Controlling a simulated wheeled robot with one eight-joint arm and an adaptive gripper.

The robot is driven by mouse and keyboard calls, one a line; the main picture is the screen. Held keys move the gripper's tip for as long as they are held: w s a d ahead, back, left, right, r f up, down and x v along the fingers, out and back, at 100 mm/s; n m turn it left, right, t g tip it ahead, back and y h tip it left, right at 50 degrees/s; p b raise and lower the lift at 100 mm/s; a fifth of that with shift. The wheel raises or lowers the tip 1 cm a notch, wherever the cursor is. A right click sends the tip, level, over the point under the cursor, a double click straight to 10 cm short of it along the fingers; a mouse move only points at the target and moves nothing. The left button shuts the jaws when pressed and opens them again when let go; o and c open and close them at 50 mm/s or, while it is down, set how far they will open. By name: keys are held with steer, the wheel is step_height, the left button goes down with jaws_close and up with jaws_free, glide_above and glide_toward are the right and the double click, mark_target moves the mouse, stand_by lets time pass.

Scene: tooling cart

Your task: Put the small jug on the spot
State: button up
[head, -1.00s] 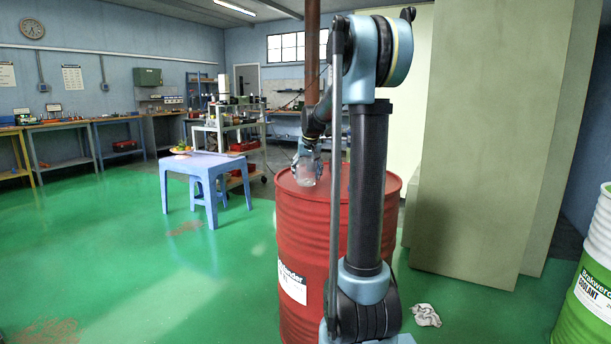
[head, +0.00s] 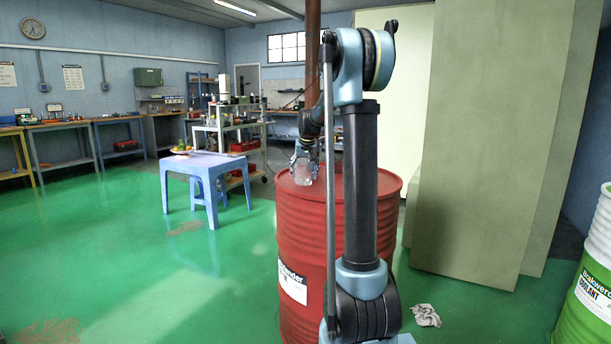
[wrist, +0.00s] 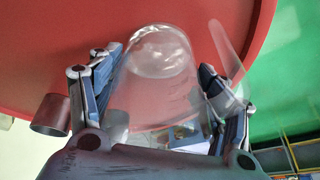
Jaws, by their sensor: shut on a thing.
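A small clear jug (head: 303,174) is at my gripper (head: 306,160), over the top of the red drum (head: 305,235). In the wrist view the see-through jug (wrist: 160,88) sits between my two fingers (wrist: 163,82), with its round end over the red drum top and a clear handle or spout on the right. My gripper is shut on the jug. I cannot tell whether the jug touches the drum top. No marked spot can be made out; the jug and my arm hide part of the drum top.
A blue table (head: 205,165) with a plate of food stands left of the drum. A loaded trolley (head: 230,135) is behind it. A tall pale cabinet (head: 485,140) stands at right, a green-and-white coolant drum (head: 590,290) at the right edge. A crumpled rag (head: 426,315) lies on the floor.

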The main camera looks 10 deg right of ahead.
steer(key=o, duration=1.1)
